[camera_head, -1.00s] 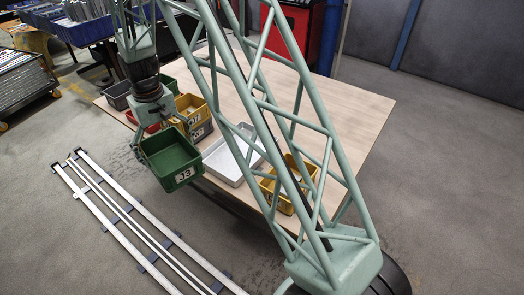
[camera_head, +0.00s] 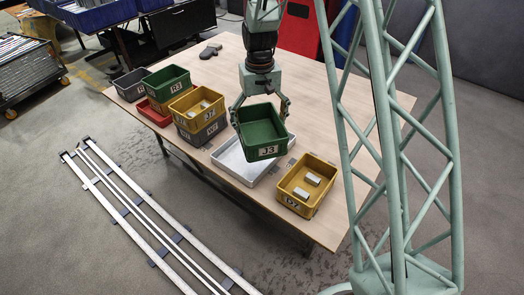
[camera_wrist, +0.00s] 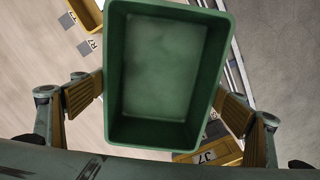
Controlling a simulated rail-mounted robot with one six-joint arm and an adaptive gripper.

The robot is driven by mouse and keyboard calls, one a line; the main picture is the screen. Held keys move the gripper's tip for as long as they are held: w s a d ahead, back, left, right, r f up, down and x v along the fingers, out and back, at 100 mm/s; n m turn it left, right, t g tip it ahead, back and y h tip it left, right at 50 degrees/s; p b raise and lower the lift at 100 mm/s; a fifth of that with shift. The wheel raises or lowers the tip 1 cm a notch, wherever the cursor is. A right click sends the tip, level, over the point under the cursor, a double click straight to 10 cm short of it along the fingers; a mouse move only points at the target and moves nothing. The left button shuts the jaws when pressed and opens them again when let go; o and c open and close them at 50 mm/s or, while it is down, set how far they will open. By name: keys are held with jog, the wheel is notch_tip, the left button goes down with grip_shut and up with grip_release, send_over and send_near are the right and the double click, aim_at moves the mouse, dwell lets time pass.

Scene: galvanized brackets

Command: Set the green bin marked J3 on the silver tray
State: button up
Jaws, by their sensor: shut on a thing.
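The green bin marked J3 (camera_head: 263,136) is held in my gripper (camera_head: 260,108), whose fingers press its two sides. In the wrist view the bin (camera_wrist: 165,65) is upright and looks empty, between the finger pads of my gripper (camera_wrist: 160,105). The silver tray (camera_head: 229,159) lies on the table, below and partly behind the bin. The bin appears to be above the tray; the exact gap cannot be told.
A yellow bin (camera_head: 293,206) holding small blocks stands right of the tray. Left of it are stacked yellow J7 (camera_head: 191,123) and grey (camera_head: 205,136) bins, a green R3 bin (camera_head: 166,90), a red bin (camera_head: 151,116) and a grey bin (camera_head: 127,92).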

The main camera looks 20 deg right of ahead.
aim_at(254, 123)
jog(key=shift+w, duration=0.1)
jog(key=w+f+m+b, duration=0.1)
jog(key=w+m, duration=0.1)
jog(key=m, duration=0.1)
jog(key=w+f+m+b, duration=0.2)
jog(key=w+m, duration=0.1)
jog(key=w+f+m+b, duration=0.1)
jog(key=w+m+b, duration=0.1)
jog(key=m, duration=0.1)
jog(key=shift+w+f, duration=0.25)
jog(key=shift+f, duration=0.05)
jog(key=shift+w+f+m+b, duration=0.15)
jog(key=shift+w+m+b, duration=0.15)
jog(key=shift+w+m, duration=0.5)
jog(key=shift+s+f, duration=0.1)
jog(key=shift+s, duration=0.05)
jog(key=shift+f+b, duration=0.7)
jog(key=shift+f, duration=2.35)
jog(key=shift+f+b, duration=0.45)
jog(key=shift+f, duration=1.45)
jog(key=shift+f, duration=0.3)
